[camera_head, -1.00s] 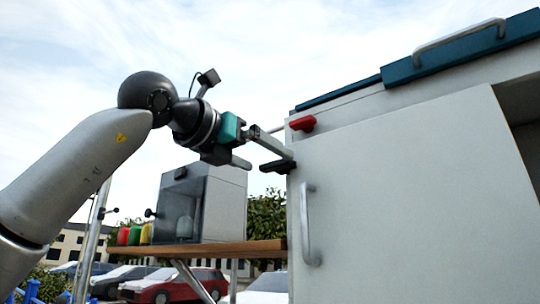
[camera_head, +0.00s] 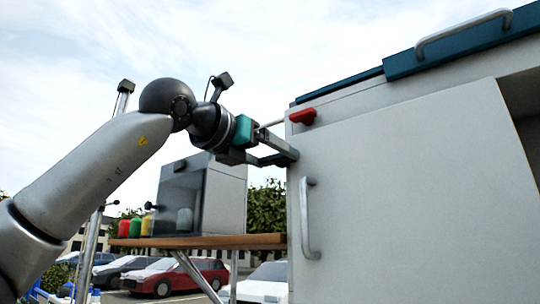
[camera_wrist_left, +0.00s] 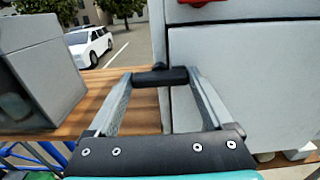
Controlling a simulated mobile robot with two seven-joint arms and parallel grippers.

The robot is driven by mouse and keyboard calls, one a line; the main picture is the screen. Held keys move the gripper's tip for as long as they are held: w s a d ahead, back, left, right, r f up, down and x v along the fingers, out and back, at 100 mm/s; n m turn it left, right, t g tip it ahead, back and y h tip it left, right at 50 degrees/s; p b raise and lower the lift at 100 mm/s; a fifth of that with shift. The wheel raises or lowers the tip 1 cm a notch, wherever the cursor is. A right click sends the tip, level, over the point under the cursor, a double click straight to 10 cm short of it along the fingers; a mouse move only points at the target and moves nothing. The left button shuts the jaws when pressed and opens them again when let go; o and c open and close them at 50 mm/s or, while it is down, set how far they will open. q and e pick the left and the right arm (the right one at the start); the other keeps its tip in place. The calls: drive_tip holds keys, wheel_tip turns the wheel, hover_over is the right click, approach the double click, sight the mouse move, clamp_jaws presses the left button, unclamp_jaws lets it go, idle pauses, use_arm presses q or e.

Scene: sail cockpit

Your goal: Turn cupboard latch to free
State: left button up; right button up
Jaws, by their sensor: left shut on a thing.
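The pale grey cupboard (camera_head: 420,190) fills the right of the head view, with a light door panel and a vertical bar handle (camera_head: 308,218). A red knob (camera_head: 302,117) sits near its upper left corner. My left gripper (camera_head: 283,155) is at the cupboard's left edge, below the red knob. In the wrist view a short dark latch bar (camera_wrist_left: 160,77) lies crosswise between the left gripper's fingertips (camera_wrist_left: 160,84), and the gripper is shut on it. In the head view the fingers largely hide this bar. My right gripper is not in view.
A wooden shelf (camera_head: 230,242) juts out left of the cupboard. It carries a grey box (camera_head: 228,195) with a dark front and several coloured jars (camera_head: 135,228). A teal lid (camera_head: 470,45) with a handle tops the cupboard. Parked cars stand beyond.

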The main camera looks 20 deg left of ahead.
use_arm(q)
drive_tip(key=c, duration=0.3)
drive_tip(key=shift+c, duration=0.2)
drive_tip(key=shift+n, duration=0.3)
drive_tip(key=shift+n+b, duration=0.95)
drive_tip(key=shift+n, duration=0.25)
drive_tip(key=n+b, duration=0.2)
drive_tip(key=n, duration=0.2)
drive_tip(key=shift+n, duration=0.3)
drive_tip(key=n+b, duration=0.1)
drive_tip(key=n, duration=0.4)
drive_tip(key=shift+a+b, duration=0.1)
drive_tip(key=shift+b, duration=0.2)
drive_tip(key=n+b, duration=0.1)
drive_tip(key=n, duration=0.4)
drive_tip(key=shift+n, duration=0.3)
